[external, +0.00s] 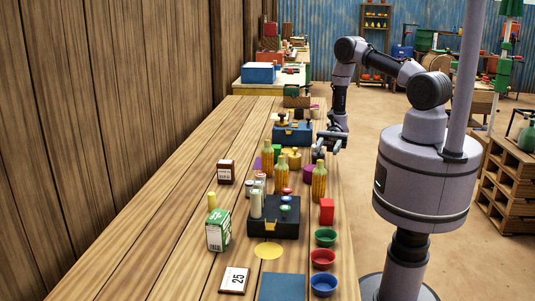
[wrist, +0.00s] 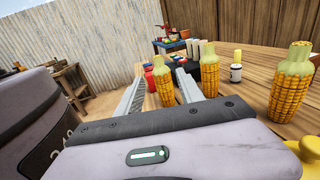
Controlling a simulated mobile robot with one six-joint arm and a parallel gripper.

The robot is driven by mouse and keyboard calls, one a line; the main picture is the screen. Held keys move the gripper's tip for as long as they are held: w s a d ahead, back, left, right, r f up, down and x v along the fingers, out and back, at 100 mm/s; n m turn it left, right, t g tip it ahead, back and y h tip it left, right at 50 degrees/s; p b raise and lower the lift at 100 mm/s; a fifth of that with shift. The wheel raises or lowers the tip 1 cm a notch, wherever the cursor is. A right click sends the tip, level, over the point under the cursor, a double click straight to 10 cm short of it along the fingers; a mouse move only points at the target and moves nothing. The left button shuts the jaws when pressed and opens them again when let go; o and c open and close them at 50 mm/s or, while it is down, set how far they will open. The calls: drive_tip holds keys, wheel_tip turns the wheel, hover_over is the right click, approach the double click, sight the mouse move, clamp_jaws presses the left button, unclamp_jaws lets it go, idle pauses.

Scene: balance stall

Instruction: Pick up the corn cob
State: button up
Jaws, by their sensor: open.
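Several yellow corn cobs with pale green tops stand upright on the wooden table. In the external view one is at the table's right side (external: 319,182), one further left (external: 281,181), and one behind it (external: 267,158). My gripper (external: 328,148) is open and empty over the table's right edge, behind and above the right-hand cob. In the wrist view its fingers (wrist: 160,78) point ahead. One cob (wrist: 163,88) shows between the fingertips, apparently beyond them. Another cob (wrist: 209,76) is just right of the right finger, and a large near one (wrist: 292,88) is at far right.
Another blue balance (external: 293,133) is behind. The table's left side is mostly clear.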

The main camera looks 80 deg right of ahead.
sight(320, 166)
drive_tip(key=b+x, duration=0.1)
drive_tip(key=x, duration=0.4)
drive_tip(key=b+x, duration=0.1)
drive_tip(key=x, duration=0.5)
drive_tip(key=b+x, duration=0.1)
drive_tip(key=x, duration=0.4)
drive_tip(key=shift+a+f+b, duration=0.3)
drive_tip(key=shift+a+b, duration=0.05)
drive_tip(key=shift+a, duration=0.05)
drive_tip(key=shift+s, duration=0.1)
clamp_jaws()
